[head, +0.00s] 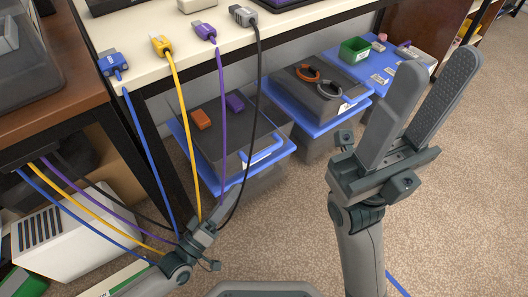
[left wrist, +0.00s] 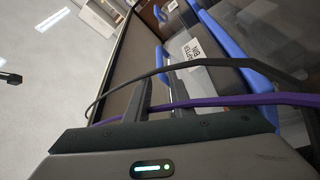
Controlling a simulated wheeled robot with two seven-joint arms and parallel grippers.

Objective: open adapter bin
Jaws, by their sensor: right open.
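A white label reading "adapter bin" (left wrist: 193,50) shows ahead of my left gripper in the left wrist view, beside blue edges. In the head view, a dark lidded bin (head: 215,150) with an orange and a purple piece on top and a blue handle (head: 264,152) stands under the table; I cannot read a label there. My left gripper (head: 222,205) is low in front of this bin, among hanging cables. Its fingers (left wrist: 142,98) are partly hidden by a cable, and I cannot tell whether they are apart. My right gripper (head: 420,90) is open and empty, raised at the right.
Blue, yellow (head: 182,100), purple and black cables hang from the table (head: 140,35) past my left gripper. A second bin (head: 310,95) with orange and black rings and a blue tray (head: 375,65) stand further back. A white box (head: 75,235) is at left. Carpet (head: 480,190) is clear at right.

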